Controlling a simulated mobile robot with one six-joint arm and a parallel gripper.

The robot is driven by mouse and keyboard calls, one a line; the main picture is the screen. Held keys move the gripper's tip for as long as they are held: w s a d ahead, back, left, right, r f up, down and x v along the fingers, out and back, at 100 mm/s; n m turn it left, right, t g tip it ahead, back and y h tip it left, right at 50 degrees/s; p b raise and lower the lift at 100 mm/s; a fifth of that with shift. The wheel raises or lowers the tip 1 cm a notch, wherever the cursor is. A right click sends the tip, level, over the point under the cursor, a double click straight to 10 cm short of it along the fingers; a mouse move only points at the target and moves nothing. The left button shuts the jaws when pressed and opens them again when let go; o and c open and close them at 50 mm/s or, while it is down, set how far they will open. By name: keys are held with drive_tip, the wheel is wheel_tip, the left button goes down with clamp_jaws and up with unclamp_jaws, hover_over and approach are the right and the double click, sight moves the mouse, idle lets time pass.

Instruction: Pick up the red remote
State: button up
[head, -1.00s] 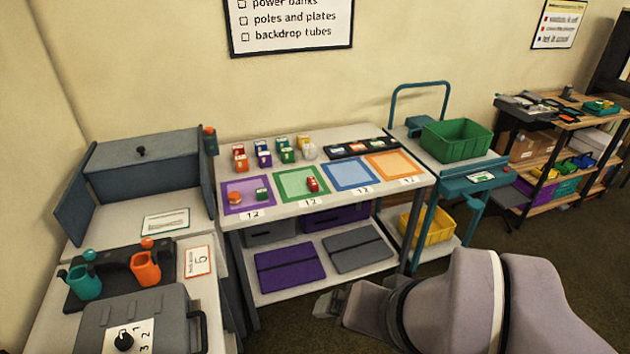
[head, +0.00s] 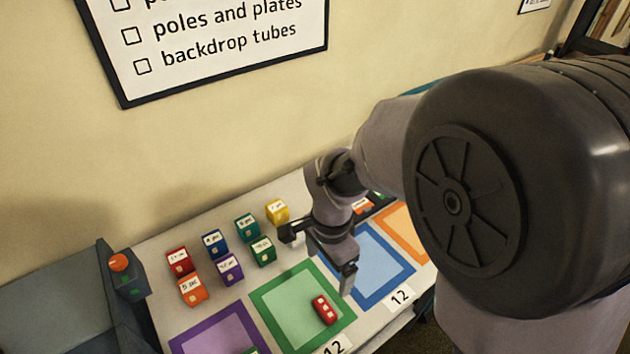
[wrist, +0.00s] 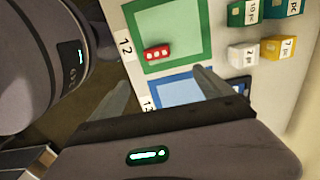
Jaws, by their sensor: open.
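The red remote (head: 325,310) is a small red block with pale buttons. It lies inside the green-bordered square (head: 258,298), near that square's lower right edge. It also shows in the wrist view (wrist: 157,53), ahead of the fingers and still apart from them. My gripper (head: 322,255) is open and empty above the table, up and to the right of the remote in the head view. In the wrist view its two fingers (wrist: 160,95) spread apart over the blue-bordered square.
Several small labelled blocks (head: 230,268) stand in rows behind the squares. Purple (head: 185,343), blue (head: 405,262) and orange-bordered (head: 428,240) squares flank the green one. A grey box with an orange button (head: 118,263) is at the left. A white block (wrist: 240,54) stands near the blocks.

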drive_tip(key=b, duration=0.5)
hover_over(325, 308)
drive_tip(key=f, duration=1.2)
drive_tip(key=shift+d+f, duration=0.15)
drive_tip(key=shift+d, duration=0.1)
drive_tip(key=f+b, duration=0.3)
drive_tip(key=f, duration=0.2)
drive_tip(key=shift+a+f, duration=0.15)
drive_tip(key=shift+a, duration=0.05)
drive_tip(key=c, duration=1.5)
